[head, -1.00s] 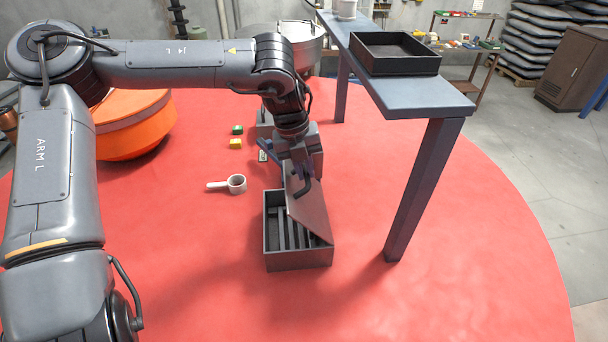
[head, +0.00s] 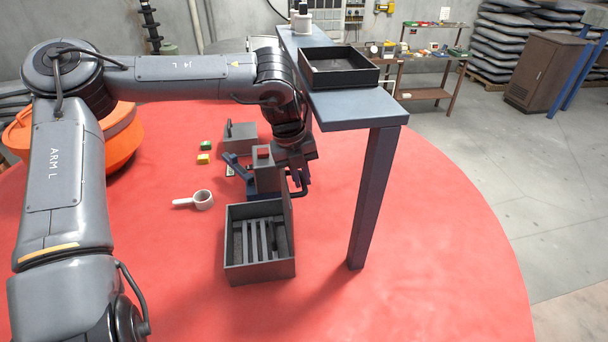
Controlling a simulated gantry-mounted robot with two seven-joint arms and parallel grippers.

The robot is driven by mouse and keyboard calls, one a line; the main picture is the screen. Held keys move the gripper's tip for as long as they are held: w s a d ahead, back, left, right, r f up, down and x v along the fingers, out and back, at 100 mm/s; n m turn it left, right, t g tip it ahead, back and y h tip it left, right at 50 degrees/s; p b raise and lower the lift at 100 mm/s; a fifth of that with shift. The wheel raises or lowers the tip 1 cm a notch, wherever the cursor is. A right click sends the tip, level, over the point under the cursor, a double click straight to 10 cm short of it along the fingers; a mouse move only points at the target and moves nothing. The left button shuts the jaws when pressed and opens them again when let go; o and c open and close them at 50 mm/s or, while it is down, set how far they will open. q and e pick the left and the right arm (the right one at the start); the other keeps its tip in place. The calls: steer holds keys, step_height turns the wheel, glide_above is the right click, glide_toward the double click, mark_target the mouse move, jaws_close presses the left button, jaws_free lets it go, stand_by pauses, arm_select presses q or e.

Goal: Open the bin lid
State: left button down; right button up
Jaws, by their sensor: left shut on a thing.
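The dark grey bin (head: 262,272) stands on the red floor below my left arm, with several grey bars (head: 262,240) visible inside. Its lid (head: 288,210) stands nearly upright at the right side and shows almost edge-on. The dark lid handle (head: 301,190) is on the lid's right face. My left gripper (head: 296,183) is shut on the handle, though its fingertips are partly hidden. My right gripper is out of view.
A blue-grey table (head: 355,110) with a black tray (head: 338,82) stands close to the right of the gripper.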

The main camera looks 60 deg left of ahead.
arm_select(q)
steer(key=shift+w+d+r, duration=0.1)
steer(key=shift+d+r, duration=0.05)
steer(key=c, duration=1.1)
jaws_free()
steer(key=shift+d, duration=0.1)
steer(key=shift+r, duration=0.2)
steer(key=r, duration=0.2)
steer(key=s+r+b, duration=0.1)
steer(key=r, duration=0.4)
steer(key=shift+s+a+b, duration=0.2)
steer(key=shift+a+b, duration=0.1)
